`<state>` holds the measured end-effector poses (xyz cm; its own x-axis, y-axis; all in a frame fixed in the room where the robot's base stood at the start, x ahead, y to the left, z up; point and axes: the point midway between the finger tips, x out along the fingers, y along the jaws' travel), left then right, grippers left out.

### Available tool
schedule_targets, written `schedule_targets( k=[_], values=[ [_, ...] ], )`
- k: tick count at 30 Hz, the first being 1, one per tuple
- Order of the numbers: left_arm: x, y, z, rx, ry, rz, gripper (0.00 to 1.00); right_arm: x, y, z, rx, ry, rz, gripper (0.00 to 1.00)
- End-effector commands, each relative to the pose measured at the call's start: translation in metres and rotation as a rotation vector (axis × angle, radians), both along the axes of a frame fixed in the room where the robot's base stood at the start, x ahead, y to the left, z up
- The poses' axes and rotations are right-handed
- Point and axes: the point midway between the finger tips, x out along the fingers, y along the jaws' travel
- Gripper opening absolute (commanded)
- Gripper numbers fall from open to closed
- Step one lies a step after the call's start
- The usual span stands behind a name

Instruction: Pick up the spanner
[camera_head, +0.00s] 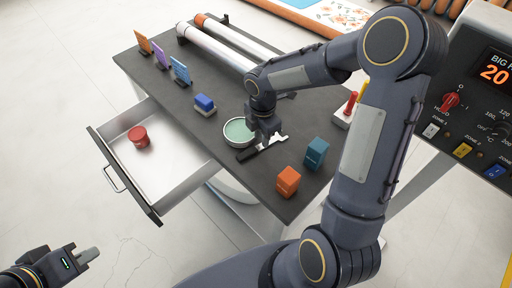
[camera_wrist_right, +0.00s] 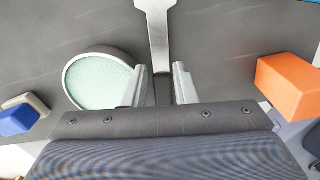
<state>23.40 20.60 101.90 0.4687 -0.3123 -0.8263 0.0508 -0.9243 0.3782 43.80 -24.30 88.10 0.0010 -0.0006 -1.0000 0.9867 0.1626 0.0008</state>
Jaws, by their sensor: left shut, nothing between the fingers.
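The spanner (camera_head: 272,143) lies on the dark tabletop, its silver jaw end to the right and its dark handle to the lower left. In the right wrist view its silver shaft (camera_wrist_right: 156,35) runs down from the top edge to between my fingers. My right gripper (camera_head: 264,134) is low over the spanner. In the right wrist view its two fingertips (camera_wrist_right: 164,82) stand close on either side of the shaft; whether they touch it I cannot tell. My left gripper (camera_head: 88,255) is shut and empty, at the lower left, away from the table.
A green-filled round dish (camera_head: 236,131) sits beside the spanner. An orange block (camera_head: 288,181) and a teal block (camera_head: 316,152) stand to its right. A blue block (camera_head: 204,102) is farther back.

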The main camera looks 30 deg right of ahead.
Motion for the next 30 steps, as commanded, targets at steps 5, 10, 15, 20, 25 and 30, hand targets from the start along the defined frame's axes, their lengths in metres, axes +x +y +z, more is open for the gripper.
schedule_targets(
  k=[5, 10, 15, 20, 25, 30],
  values=[
    [0.0, 0.0, 0.001, 0.0, 0.0, 0.0, 0.0, -0.001, -0.001, -0.024, 0.0, 0.004, -0.001, 0.25],
    [0.0, 0.0, 0.001, 0.0, 0.0, 0.0, 0.0, -0.001, -0.001, -0.029, 0.001, 0.001, -0.002, 0.25],
    [0.0, 0.0, 0.001, 0.0, 0.0, 0.0, 0.0, -0.001, -0.001, -0.028, 0.001, 0.001, -0.002, 0.2],
    [0.0, 0.0, 0.001, 0.0, 0.0, 0.0, 0.0, -0.001, -0.001, -0.028, 0.001, 0.0, -0.002, 0.0],
    [0.0, 0.0, 0.001, 0.0, 0.0, 0.0, 0.0, 0.0, -0.001, -0.028, 0.001, 0.0, -0.002, 0.0],
    [0.0, 0.0, 0.001, 0.0, 0.0, 0.0, 0.0, 0.0, -0.001, -0.026, 0.0, -0.001, -0.003, 0.0]
  ],
)
